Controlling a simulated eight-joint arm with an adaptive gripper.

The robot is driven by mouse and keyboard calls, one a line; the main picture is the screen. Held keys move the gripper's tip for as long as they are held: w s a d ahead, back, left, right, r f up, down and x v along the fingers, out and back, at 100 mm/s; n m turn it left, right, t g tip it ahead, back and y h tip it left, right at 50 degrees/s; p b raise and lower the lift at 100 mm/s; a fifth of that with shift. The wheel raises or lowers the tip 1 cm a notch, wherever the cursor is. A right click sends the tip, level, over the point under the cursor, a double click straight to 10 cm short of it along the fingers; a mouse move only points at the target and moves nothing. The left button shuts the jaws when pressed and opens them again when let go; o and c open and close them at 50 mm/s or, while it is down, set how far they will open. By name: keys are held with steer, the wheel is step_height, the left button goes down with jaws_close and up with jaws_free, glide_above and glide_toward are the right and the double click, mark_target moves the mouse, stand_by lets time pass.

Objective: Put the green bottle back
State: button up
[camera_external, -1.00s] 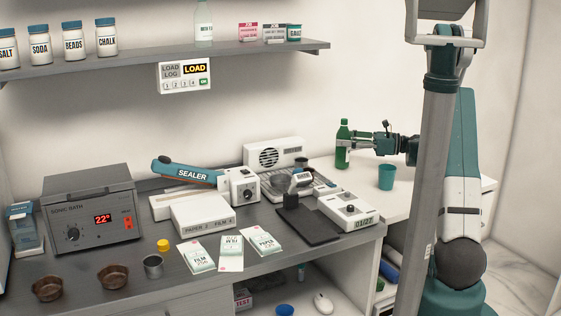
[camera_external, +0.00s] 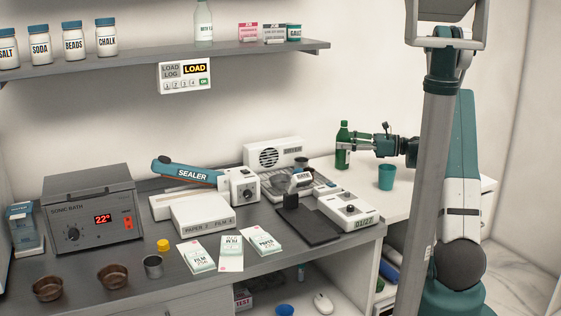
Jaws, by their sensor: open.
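The green bottle (camera_external: 344,133) stands upright on the white counter at the right, near the wall. My gripper (camera_external: 346,147) reaches in from the right at the bottle's mid-height. Its jaws are open, with the fingers at the bottle's body. Whether they touch it cannot be told from this view. The far finger and part of the bottle's middle are hidden.
A teal cup (camera_external: 387,177) stands just right of the bottle, below my wrist. A white speaker-like box (camera_external: 275,155) and a label device (camera_external: 347,209) stand to the left on the grey counter (camera_external: 262,268). The wall shelf (camera_external: 130,63) holds jars and a pale bottle (camera_external: 204,25).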

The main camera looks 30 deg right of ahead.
steer(key=shift+r, duration=0.2)
steer(key=p+v, duration=0.2)
steer(key=v, duration=1)
